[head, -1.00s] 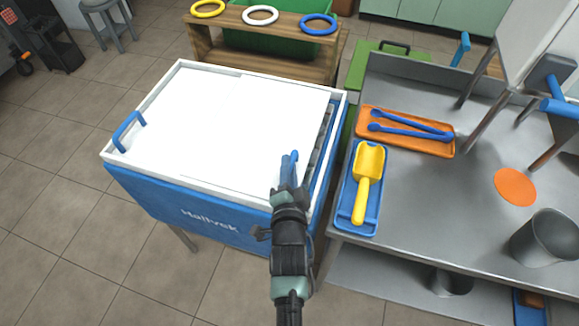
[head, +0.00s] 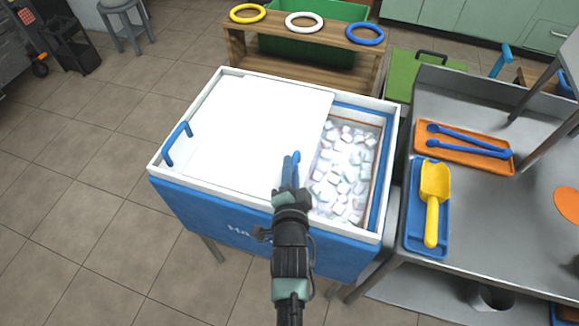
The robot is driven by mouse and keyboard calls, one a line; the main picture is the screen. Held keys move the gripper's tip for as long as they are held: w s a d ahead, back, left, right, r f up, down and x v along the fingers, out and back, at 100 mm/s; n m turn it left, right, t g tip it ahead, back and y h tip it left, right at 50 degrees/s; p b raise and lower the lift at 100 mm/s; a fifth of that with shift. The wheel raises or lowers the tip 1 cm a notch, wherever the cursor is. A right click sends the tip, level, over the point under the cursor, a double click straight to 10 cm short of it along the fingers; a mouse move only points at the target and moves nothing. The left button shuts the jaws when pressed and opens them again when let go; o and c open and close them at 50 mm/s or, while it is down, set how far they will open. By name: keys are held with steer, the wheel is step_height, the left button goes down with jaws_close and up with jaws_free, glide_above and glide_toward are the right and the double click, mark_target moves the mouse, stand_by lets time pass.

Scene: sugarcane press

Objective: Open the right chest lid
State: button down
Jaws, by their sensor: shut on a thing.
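The blue chest (head: 255,240) has a white rim and sliding white lids. The right chest lid (head: 290,120) is slid to the left over the left part, leaving the right end open with white ice cubes (head: 343,170) showing. My gripper (head: 290,190) is shut on the blue handle (head: 294,161) near the lid's right edge; the fingers partly hide the handle. Another blue handle (head: 177,144) stands at the chest's left end.
A steel table (head: 480,215) stands close on the right with an orange tray of blue tongs (head: 463,146) and a blue tray with a yellow scoop (head: 433,200). A wooden rack with rings (head: 305,38) stands behind.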

steer(key=c, duration=1.1)
jaws_free()
steer(key=v, duration=1.3)
steer(key=shift+r+p, duration=0.15)
steer(key=shift+p, duration=0.15)
steer(key=w+r+n+t+p, duration=0.1)
steer(key=w+r+n+t, duration=0.15)
steer(key=r, duration=0.95)
steer(key=w+r+n+t+p, duration=0.15)
steer(key=w+r, duration=0.25)
steer(key=r, duration=0.7)
steer(key=w+r+n+t+p, duration=0.1)
steer(key=w+r+n+t, duration=0.15)
steer(key=r, duration=0.95)
steer(key=s+r+n+t+p, duration=0.1)
steer(key=s+r, duration=0.2)
steer(key=r, duration=0.7)
steer(key=s+r+n+t+p, duration=0.1)
steer(key=s+r, duration=0.3)
steer(key=r, duration=0.6)
steer(key=s+r+n+t+p, duration=0.1)
steer(key=s+r+n+t, duration=0.2)
steer(key=r, duration=0.7)
steer(key=shift+s+a+r, duration=0.1)
steer(key=shift+s, duration=0.6)
